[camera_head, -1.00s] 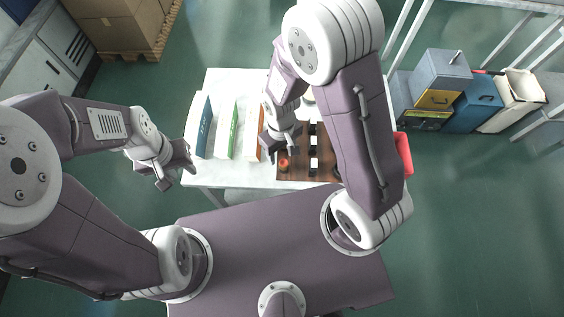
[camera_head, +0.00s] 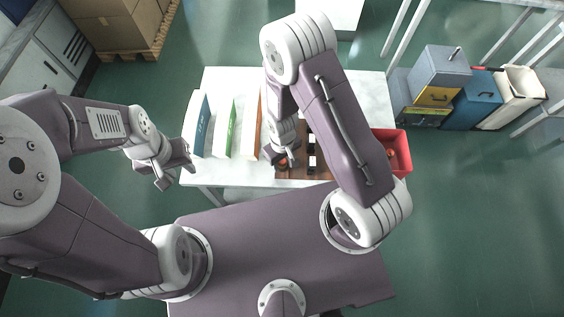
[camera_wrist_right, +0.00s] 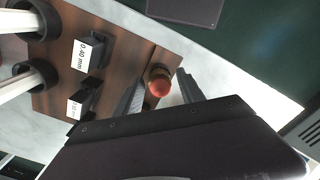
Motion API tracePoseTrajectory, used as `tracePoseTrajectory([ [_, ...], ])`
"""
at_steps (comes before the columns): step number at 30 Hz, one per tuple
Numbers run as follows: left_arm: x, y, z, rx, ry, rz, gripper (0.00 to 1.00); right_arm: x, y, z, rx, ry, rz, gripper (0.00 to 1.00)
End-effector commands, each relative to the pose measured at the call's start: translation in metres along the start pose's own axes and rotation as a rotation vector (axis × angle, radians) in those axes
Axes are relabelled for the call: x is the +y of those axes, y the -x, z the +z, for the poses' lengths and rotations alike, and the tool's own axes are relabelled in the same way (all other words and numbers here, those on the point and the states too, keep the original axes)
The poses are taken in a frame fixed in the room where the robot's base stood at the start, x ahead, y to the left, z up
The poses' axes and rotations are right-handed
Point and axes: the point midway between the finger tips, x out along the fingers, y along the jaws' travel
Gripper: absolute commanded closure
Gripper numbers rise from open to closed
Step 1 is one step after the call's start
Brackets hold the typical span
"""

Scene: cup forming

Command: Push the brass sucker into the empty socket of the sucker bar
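A small piece with a rounded red-orange top (camera_wrist_right: 160,82) stands at the near edge of the brown board (camera_wrist_right: 125,52); I cannot tell whether it is the brass sucker. It also shows in the head view (camera_head: 283,163). My right gripper (camera_wrist_right: 162,92) is open, with one finger on each side of this piece and a gap visible on the right. In the head view my right gripper (camera_head: 281,158) is low over the board's near left corner. My left gripper (camera_head: 177,175) is open and empty, left of the table. I cannot make out the sucker bar's empty socket.
Black blocks with white labels (camera_wrist_right: 88,52) and white cylinders with black rings (camera_wrist_right: 30,78) stand on the board. Upright blue (camera_head: 202,125), green (camera_head: 233,130) and orange-brown (camera_head: 257,140) items are left of it. A red bin (camera_head: 402,150) is at the table's right.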

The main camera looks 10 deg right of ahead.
Motion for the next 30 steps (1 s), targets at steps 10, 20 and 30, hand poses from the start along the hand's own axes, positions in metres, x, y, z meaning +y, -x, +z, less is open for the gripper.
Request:
tracePoseTrajectory([
  [10, 0.0, 0.0, 0.0, 0.0, 0.0, 0.0, 0.64, 0.0, 0.0, 0.0, 0.0, 0.0, 0.0, 1.0],
  [20, 0.0, 0.001, 0.0, 0.0, 0.0, 0.0, 0.64, 0.0, 0.023, -0.001, 0.003, 0.0, 0.0, 1.0],
  [30, 0.0, 0.0, 0.0, 0.0, 0.0, 0.0, 0.64, -0.007, 0.066, 0.042, 0.0, 0.002, 0.0, 1.0],
])
